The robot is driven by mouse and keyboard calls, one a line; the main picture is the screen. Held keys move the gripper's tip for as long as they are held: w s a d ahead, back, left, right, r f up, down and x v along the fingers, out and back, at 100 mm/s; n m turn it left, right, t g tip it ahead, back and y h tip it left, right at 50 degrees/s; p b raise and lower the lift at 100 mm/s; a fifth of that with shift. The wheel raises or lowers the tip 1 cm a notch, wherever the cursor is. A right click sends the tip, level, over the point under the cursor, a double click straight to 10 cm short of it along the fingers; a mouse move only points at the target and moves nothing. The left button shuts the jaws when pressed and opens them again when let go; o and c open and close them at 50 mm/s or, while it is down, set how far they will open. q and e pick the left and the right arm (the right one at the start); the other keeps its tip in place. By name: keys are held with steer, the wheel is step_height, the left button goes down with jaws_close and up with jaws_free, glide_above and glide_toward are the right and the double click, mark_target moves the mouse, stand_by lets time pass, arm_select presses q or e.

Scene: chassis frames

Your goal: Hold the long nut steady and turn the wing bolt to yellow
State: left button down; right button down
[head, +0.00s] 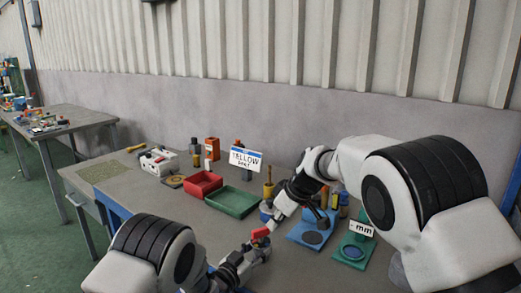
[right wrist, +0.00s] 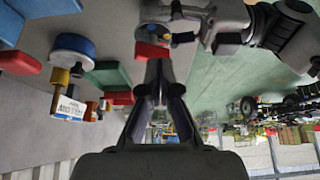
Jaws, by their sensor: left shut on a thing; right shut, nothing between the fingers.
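The red wing bolt (head: 260,233) sits at the tip of my left gripper (head: 258,250) in the head view. My left gripper is shut on the piece below the wing, which is mostly hidden by its fingers. My right gripper (head: 272,226) is shut and empty, with its tips close beside the red wing. In the right wrist view the wing bolt (right wrist: 152,50) lies just beyond my shut right fingertips (right wrist: 157,64); I cannot tell whether they touch. A round grey part (right wrist: 155,12) with small coloured marks shows behind it. A white sign (head: 245,159) reads "YELLOW".
A red tray (head: 203,185) and a green tray (head: 232,201) stand behind the grippers on the grey table. Blue (head: 313,231) and green (head: 353,251) fixtures stand to the right, near my right arm. A white machine (head: 159,162) is at the back left. The left-middle tabletop is clear.

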mark_target(261, 233)
step_height(261, 233, down, 4)
steer(key=shift+w+a, duration=0.4)
steer(key=shift+w, duration=0.05)
stand_by(1.2)
steer(key=shift+w+d, duration=0.2)
stand_by(0.4)
steer(key=shift+w+d, duration=0.2)
steer(key=shift+w, duration=0.1)
steer(key=shift+w, duration=0.15)
steer(key=shift+d, duration=0.2)
